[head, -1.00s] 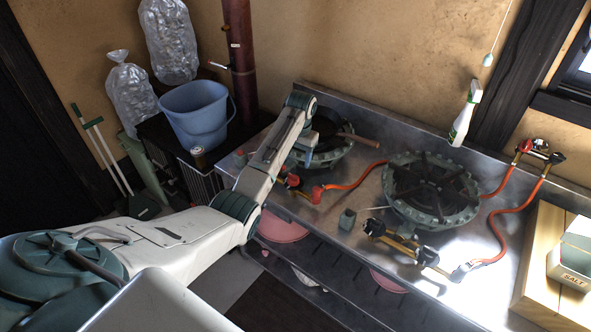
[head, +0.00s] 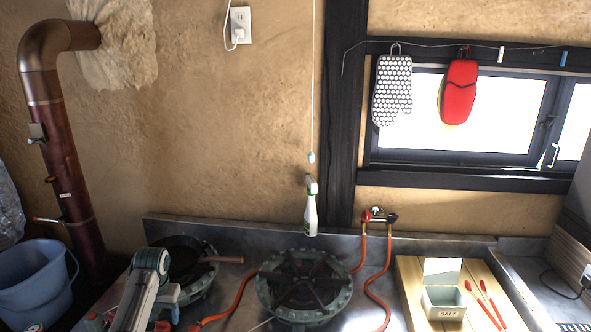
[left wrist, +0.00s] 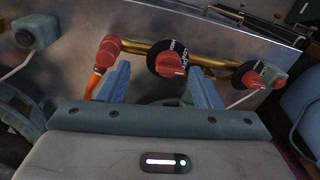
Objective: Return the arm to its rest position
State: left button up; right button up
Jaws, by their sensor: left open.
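My left arm comes up at the lower left of the head view, and its gripper (head: 168,302) is in front of the left gas burner (head: 208,285). In the left wrist view the two blue fingers of this gripper (left wrist: 157,88) stand apart with nothing held between them. Beyond the fingers are a brass gas pipe (left wrist: 140,47) and a red knob (left wrist: 170,64). A second red knob (left wrist: 253,79) is to the right. I cannot tell whether the fingers touch the pipe. My right gripper is in neither view.
A dark pan (head: 183,258) sits on the left burner. The right burner (head: 303,290) is bare. A spray bottle (head: 311,212) hangs or stands by the wall. A salt box (head: 444,302) and red tongs (head: 484,305) are on a wooden board. A blue bucket (head: 35,285) is at left.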

pick_arm(q)
jog(key=s+d+f+t, duration=0.1)
jog(key=s+d+f, duration=0.2)
jog(key=s, duration=0.4)
jog(key=s+d+f+m, duration=0.1)
jog(key=s+d+f, duration=0.15)
jog(key=s, duration=0.45)
jog(key=s+d+f+t, duration=0.1)
jog(key=s+d+f, duration=0.1)
jog(key=s+f, duration=0.35)
jog(key=s+d+r+t, duration=0.1)
jog(key=s+d+r, duration=0.25)
jog(key=s, duration=0.65)
jog(key=s+d+r, duration=0.2)
jog(key=s+r, duration=0.3)
jog(key=s, duration=0.6)
jog(key=a+f+b, duration=0.2)
jog(key=a+f, duration=0.1)
jog(key=f, duration=2.8)
jog(key=s+a+f+g, duration=0.1)
jog(key=s+f+g, duration=0.1)
jog(key=s+f, duration=1.6)
notch_tip(320, 180, down, 4)
jog(key=shift+s+a+r+b, duration=0.15)
jog(key=shift+s+b, duration=0.2)
jog(key=shift+b, duration=0.1)
